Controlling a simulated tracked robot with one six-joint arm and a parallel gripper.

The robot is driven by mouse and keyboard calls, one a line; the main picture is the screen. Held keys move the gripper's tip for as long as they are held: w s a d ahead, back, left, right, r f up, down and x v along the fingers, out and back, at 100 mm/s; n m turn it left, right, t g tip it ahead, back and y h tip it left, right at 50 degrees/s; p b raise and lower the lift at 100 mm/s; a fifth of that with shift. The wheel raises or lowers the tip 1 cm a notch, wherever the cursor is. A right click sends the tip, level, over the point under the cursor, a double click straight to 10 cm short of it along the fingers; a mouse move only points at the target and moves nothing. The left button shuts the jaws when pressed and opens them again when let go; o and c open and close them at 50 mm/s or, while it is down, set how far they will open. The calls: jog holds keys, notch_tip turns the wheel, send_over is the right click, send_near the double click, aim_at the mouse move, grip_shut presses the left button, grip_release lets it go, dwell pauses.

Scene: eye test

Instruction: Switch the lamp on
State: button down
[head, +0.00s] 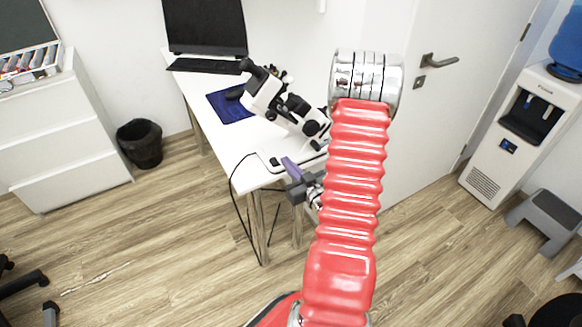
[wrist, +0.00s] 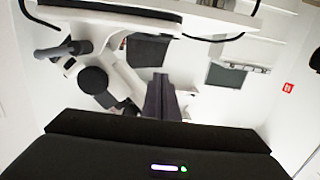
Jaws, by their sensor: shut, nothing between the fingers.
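No separate desk lamp shows that I can make out. A white and black microscope (head: 285,105) stands on the white desk, its base toward the front edge. A small dark knob or switch (head: 275,161) shows on the base's front left corner; I cannot tell which. My gripper (head: 286,163) has purple fingers and is at the desk's front edge, close to the base. Whether it touches the base is unclear. In the wrist view, my gripper (wrist: 160,80) is shut and empty, and the microscope (wrist: 95,78) shows upside down to its left. No light is visibly lit on the microscope.
A bin (head: 139,143) and a water dispenser (head: 522,125) stand aside.

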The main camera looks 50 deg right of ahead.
send_over(277, 164)
jog(key=s, duration=0.1)
jog(key=shift+s+a+f, duration=0.1)
jog(key=shift+f, duration=0.15)
jog(key=shift+w+f, duration=0.2)
jog(key=shift+f, duration=0.4)
jog(key=shift+w+f, duration=0.15)
jog(key=shift+f, duration=0.4)
jog(key=shift+w+f, duration=0.15)
jog(key=shift+f, duration=0.75)
